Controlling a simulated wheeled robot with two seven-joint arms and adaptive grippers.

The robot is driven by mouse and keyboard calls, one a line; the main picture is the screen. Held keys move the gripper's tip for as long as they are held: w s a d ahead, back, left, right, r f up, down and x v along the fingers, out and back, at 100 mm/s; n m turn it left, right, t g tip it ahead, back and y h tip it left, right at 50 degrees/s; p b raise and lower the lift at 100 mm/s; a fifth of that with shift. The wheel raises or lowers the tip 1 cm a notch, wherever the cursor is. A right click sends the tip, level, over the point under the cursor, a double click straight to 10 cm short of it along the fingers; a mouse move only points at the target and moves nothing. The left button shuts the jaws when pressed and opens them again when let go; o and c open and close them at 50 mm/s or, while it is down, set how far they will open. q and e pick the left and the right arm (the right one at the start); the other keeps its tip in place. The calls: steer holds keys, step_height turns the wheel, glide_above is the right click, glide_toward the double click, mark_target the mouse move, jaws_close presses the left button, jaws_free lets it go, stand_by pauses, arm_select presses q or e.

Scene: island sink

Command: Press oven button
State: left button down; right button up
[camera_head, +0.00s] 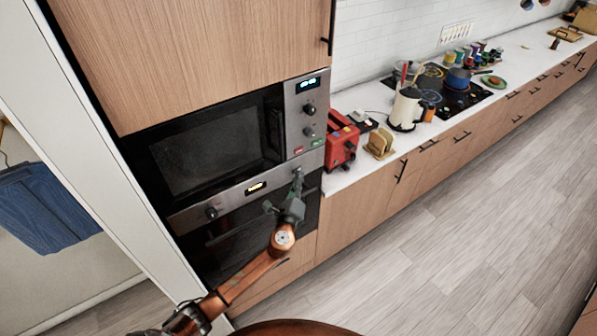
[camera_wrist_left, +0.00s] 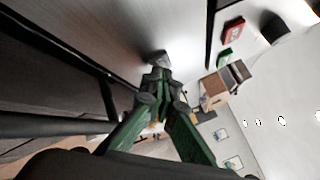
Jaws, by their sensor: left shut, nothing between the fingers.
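The oven (camera_head: 255,215) is built into the tall cabinet below a microwave (camera_head: 215,150). Its silver strip has a lit display (camera_head: 255,187), a left knob (camera_head: 211,212) and a right knob (camera_head: 297,171). My left gripper (camera_head: 296,186) is shut and empty, its tips close to the right knob. In the left wrist view the green fingers meet (camera_wrist_left: 157,82) just before a grey knob-like part (camera_wrist_left: 157,58); I cannot tell whether they touch it. The microwave panel has a red button (camera_head: 298,150) and a green button (camera_head: 317,143). My right gripper is not in view.
The microwave handle (camera_head: 276,129) and a dark oven handle bar (camera_wrist_left: 50,124) stick out. The floor (camera_head: 430,240) to the right is clear.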

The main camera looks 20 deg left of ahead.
arm_select(q)
steer(key=shift+s+d, duration=0.2)
steer(key=shift+s, duration=0.05)
steer(key=shift+d, duration=0.1)
steer(key=s+d, duration=0.3)
steer(key=d, duration=0.1)
steer(key=shift+s+d+p, duration=0.3)
steer(key=shift+s+p, duration=0.05)
stand_by(0.3)
